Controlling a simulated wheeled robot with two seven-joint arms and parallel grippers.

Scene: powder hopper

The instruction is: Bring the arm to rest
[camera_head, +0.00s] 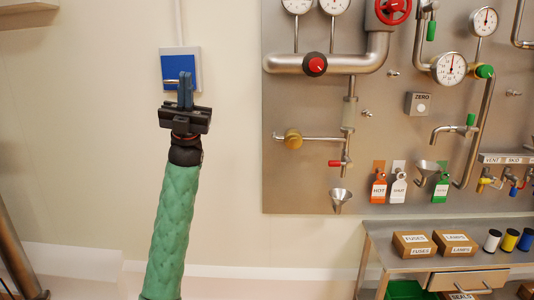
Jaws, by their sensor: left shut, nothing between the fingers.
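My left arm, in a green quilted sleeve, rises from the bottom of the head view. My left gripper (186,92) points up at its end, with its two dark fingers together and nothing between them. The fingertips overlap a blue wall plate (181,65) in a light frame; I cannot tell whether they touch it. My right gripper is not in the frame.
A steel panel (300,187) with pipes, gauges, valves and funnels (340,198) fills the right side. Below it stands a metal bench (390,262) with cardboard boxes (412,241) and spools (510,240).

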